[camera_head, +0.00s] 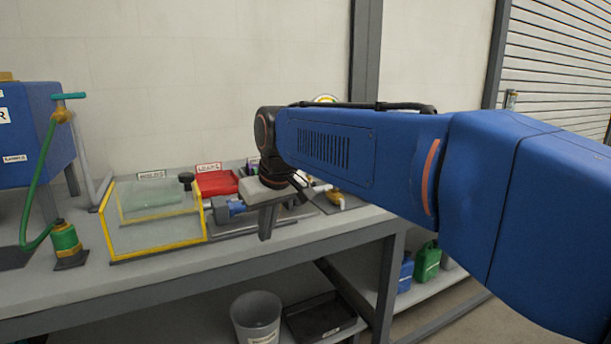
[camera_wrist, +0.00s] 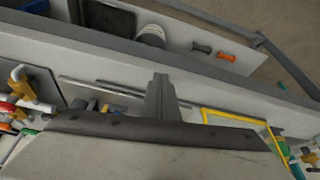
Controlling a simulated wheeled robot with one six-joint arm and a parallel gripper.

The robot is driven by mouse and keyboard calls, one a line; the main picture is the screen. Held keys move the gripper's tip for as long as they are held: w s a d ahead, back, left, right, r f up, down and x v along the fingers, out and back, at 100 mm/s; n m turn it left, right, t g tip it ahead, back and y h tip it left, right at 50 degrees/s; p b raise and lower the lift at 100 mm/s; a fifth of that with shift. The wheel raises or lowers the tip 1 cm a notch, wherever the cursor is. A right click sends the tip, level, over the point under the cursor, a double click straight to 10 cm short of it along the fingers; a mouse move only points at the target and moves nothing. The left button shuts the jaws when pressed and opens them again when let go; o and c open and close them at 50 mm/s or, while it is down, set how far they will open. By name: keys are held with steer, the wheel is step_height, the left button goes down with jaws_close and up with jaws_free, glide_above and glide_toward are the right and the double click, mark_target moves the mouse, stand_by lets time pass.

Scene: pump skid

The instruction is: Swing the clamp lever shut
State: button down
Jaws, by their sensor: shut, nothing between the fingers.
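My gripper (camera_head: 267,236) hangs over the front of the bench, pointing down, its fingers together and empty. It also shows in the wrist view (camera_wrist: 160,80), where its narrow fingers stand in front of the bench edge. I cannot pick out the clamp lever with certainty; my gripper and arm cover part of the pump area. A small blue part (camera_head: 236,206) on the skid sits just left of my gripper. A dark round knob (camera_head: 187,178) stands farther back on the left. I cannot tell whether my gripper touches anything.
A clear guard box with a yellow frame (camera_head: 150,248) stands left of my gripper. A red tray (camera_head: 217,184) lies behind. Brass fittings (camera_head: 337,197) are at the right. A green hose (camera_head: 37,175) hangs far left. The bench's front strip is clear. A bucket (camera_head: 256,318) stands below.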

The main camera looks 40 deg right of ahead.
steer(key=w+d+r, duration=0.4)
steer(key=d, duration=0.4)
steer(key=w+d+r+m, duration=0.1)
steer(key=w+d+r, duration=0.4)
steer(key=d, duration=0.3)
steer(key=w+d+r, duration=0.4)
steer(key=d, duration=0.4)
steer(key=shift+w+r+m+g, duration=0.25)
steer(key=shift+r+m+g, duration=0.05)
steer(key=shift+m+g, duration=0.1)
steer(key=shift+f, duration=0.1)
steer(key=x, duration=0.9)
steer(key=shift+w+d+f, duration=0.1)
steer(key=shift+w+f, duration=0.05)
steer(key=shift+f, duration=0.15)
steer(key=shift+s+a, duration=0.25)
steer(key=shift+s, duration=0.75)
steer(key=shift+s+a+f, duration=0.1)
steer(key=shift+s+a, duration=0.05)
steer(key=shift+s, duration=0.3)
steer(key=shift+s+a, duration=0.15)
steer(key=shift+s, duration=0.3)
